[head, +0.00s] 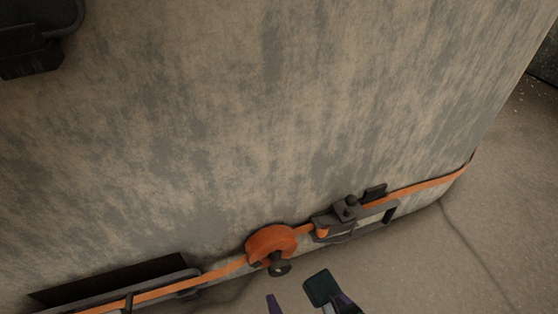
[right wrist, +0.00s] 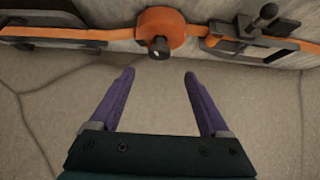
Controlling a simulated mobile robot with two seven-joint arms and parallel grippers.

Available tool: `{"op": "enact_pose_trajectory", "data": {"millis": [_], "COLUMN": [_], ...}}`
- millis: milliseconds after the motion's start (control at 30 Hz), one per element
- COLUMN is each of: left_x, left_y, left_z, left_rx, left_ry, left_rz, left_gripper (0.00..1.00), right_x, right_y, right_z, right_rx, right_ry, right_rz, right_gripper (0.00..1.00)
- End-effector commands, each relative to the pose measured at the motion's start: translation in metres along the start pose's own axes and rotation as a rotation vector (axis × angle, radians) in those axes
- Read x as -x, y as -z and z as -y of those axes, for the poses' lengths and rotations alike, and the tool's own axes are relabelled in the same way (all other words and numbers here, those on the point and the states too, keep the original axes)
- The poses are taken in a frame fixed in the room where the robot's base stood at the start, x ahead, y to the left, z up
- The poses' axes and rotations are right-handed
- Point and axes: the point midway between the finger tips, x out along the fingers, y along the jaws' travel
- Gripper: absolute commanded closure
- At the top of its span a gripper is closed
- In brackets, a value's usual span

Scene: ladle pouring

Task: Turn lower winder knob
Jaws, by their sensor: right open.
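The lower winder is an orange round housing (head: 271,243) low on the worn wall, with an orange strap running out on both sides. Its dark knob (head: 279,267) sticks out at the front. In the right wrist view the knob (right wrist: 159,48) lies beyond my fingertips, roughly midway between them. My right gripper (head: 293,298) is at the bottom of the head view, just in front of and below the knob. In the right wrist view its two purple fingers (right wrist: 159,75) are spread and empty, apart from the knob. My left gripper is not in view.
A dark buckle or ratchet piece (head: 347,211) sits on the strap to the right of the winder. A dark slot with a frame (head: 120,280) is at the lower left. A dark fixture (head: 35,35) hangs at the upper left. The concrete floor (head: 480,250) is clear.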

Motion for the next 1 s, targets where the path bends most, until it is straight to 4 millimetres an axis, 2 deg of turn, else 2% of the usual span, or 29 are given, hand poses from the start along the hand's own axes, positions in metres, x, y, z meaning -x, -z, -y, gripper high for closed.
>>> {"op": "enact_pose_trajectory", "data": {"millis": [33, 300, 500, 667, 967, 1000], "left_x": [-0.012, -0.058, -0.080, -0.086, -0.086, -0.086], "left_y": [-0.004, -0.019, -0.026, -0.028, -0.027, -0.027], "left_z": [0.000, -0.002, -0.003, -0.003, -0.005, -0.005], "left_rx": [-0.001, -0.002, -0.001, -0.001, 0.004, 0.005], "left_ry": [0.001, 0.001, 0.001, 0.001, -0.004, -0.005], "left_rz": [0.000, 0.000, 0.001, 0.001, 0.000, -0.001], "left_gripper": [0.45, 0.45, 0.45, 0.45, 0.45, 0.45], "right_x": [-0.012, -0.062, -0.085, -0.092, -0.092, -0.092], "right_y": [0.004, 0.005, 0.003, 0.001, -0.001, -0.001], "right_z": [0.000, -0.001, -0.001, -0.001, -0.001, -0.001], "right_rx": [-0.001, -0.003, -0.002, -0.001, -0.001, -0.001], "right_ry": [0.000, -0.003, -0.004, -0.003, -0.004, -0.004], "right_rz": [0.002, 0.006, 0.006, 0.004, 0.004, 0.004], "right_gripper": [0.20, 0.20, 0.20, 0.20, 0.20, 0.24]}}
